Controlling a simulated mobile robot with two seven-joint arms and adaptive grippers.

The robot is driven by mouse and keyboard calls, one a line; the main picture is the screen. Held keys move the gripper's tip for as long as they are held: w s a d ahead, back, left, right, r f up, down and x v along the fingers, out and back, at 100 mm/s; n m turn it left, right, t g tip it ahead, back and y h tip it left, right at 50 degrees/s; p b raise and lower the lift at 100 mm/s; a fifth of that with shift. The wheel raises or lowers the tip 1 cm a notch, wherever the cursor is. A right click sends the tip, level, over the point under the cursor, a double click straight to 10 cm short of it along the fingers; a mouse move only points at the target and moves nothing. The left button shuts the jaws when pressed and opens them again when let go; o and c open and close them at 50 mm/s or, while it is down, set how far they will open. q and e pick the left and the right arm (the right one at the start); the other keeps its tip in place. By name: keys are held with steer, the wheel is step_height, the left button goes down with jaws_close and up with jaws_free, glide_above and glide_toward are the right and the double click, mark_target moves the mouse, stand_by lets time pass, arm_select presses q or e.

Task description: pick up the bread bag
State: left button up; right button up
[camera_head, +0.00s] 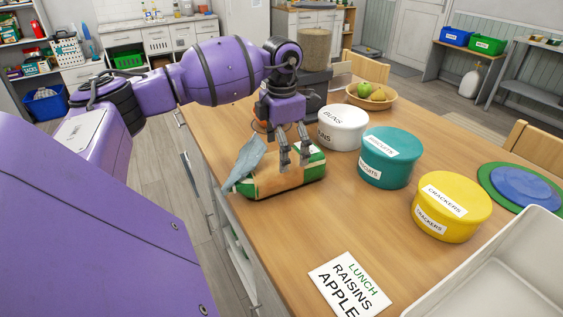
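The bread bag, which I take to be the tan and green package (290,181), lies on the wooden counter near its left edge. A grey-blue crumpled piece (246,163) rises at its left end; I cannot tell if it is part of the bag. My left gripper (294,160) points down over the bag's top with its two fingers apart. The fingertips overlap the bag's upper part in the picture; I cannot tell if they touch it. My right gripper is not in view.
A white buns tin (343,128) stands close behind the bag. A teal biscuits tin (390,158) and a yellow crackers tin (452,206) stand to the right. A lunch card (349,284) and a white bin (500,272) are nearer. Counter in front of the bag is clear.

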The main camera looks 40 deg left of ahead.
arm_select(q)
steer(key=shift+w+f, duration=0.1)
steer(key=shift+f, duration=1.25)
steer(key=c, duration=1.6)
steer(key=shift+r, duration=0.1)
steer(key=shift+c, duration=0.7)
steer(key=shift+r, duration=0.1)
